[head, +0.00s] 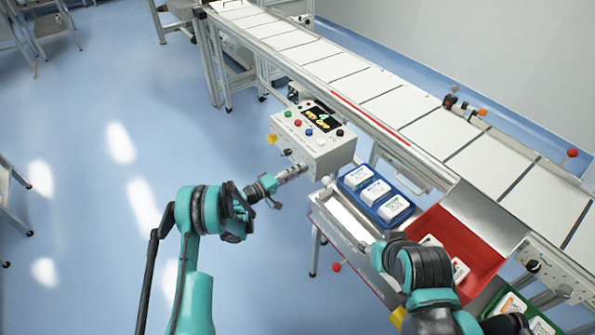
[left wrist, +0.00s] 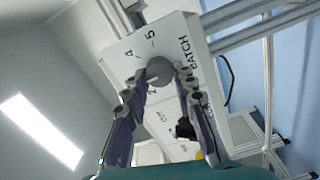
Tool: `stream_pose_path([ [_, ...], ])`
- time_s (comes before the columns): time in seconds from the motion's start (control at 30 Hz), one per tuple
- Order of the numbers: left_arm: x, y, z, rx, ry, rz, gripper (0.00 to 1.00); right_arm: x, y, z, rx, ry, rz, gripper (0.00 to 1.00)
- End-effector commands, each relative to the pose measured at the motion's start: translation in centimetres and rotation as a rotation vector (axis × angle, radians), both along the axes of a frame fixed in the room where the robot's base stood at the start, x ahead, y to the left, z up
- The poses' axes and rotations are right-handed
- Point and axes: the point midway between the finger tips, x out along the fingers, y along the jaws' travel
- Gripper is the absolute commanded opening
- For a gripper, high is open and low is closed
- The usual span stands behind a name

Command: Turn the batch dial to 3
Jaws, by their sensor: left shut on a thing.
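The batch dial (left wrist: 159,70) is a round grey knob on a white control box (head: 318,145). In the left wrist view the printed word BATCH and the numbers 4 and 5 show beside it; the other numbers are partly covered. My left gripper (left wrist: 161,76) is shut on the dial, one finger on each side. In the head view this gripper (head: 297,171) reaches the box's lower front and hides the dial. I cannot tell the dial's pointer direction. The box's display (head: 322,117) shows a green digit like 4. My right gripper (head: 366,246) is over the side table; its jaws are unclear.
A blue tray (head: 349,193) with several white packs and a red bin (head: 482,262) stand right of the box. A green-rimmed tray (head: 491,302) is at the lower right. The conveyor (head: 380,85) runs behind.

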Motion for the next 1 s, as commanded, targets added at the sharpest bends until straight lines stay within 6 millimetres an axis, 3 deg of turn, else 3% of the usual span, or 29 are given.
stream_pose_path([
  [0.6, -0.06, -0.06, -0.07, 0.025, -0.032, -0.002, 0.00, 0.00, 0.00, -0.01, 0.000, 0.000, 0.000, 0.40],
  [0.63, -0.06, -0.06, -0.07, 0.025, -0.032, -0.002, 0.34, 0.00, 0.00, -0.01, 0.000, 0.000, 0.000, 0.40],
  [0.7, -0.06, -0.05, -0.06, 0.025, -0.032, -0.002, 0.47, 0.00, 0.00, -0.01, 0.000, 0.000, 0.000, 0.40],
  [1.0, -0.08, 0.08, -0.02, 0.024, -0.032, -0.001, 0.47, 0.01, 0.00, -0.01, 0.000, 0.000, 0.000, 0.40],
])
